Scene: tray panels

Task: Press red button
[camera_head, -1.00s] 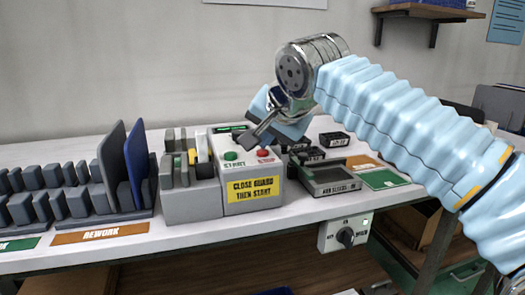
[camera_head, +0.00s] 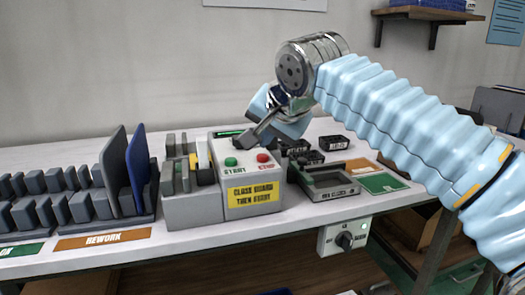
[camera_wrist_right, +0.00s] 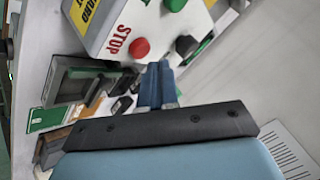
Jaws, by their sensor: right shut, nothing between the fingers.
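The red button (camera_head: 263,157) sits on the right of the sloped top of a grey and white control box (camera_head: 252,180), above a STOP label. It also shows in the right wrist view (camera_wrist_right: 139,47), just beyond and left of the fingertips. A green button (camera_head: 230,161) marked START is to its left. My right gripper (camera_head: 252,141) is shut and empty, its fingertips above and behind the buttons and apart from the red one. In the right wrist view its blue fingers (camera_wrist_right: 156,68) lie together. My left gripper is out of view.
A yellow guard-and-start label (camera_head: 253,193) is on the box front. Grey slotted racks with a blue panel (camera_head: 137,165) stand to the left. A grey tray (camera_head: 327,180) and several black bins (camera_head: 333,142) are to the right. A rotary switch (camera_head: 345,239) hangs below the table edge.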

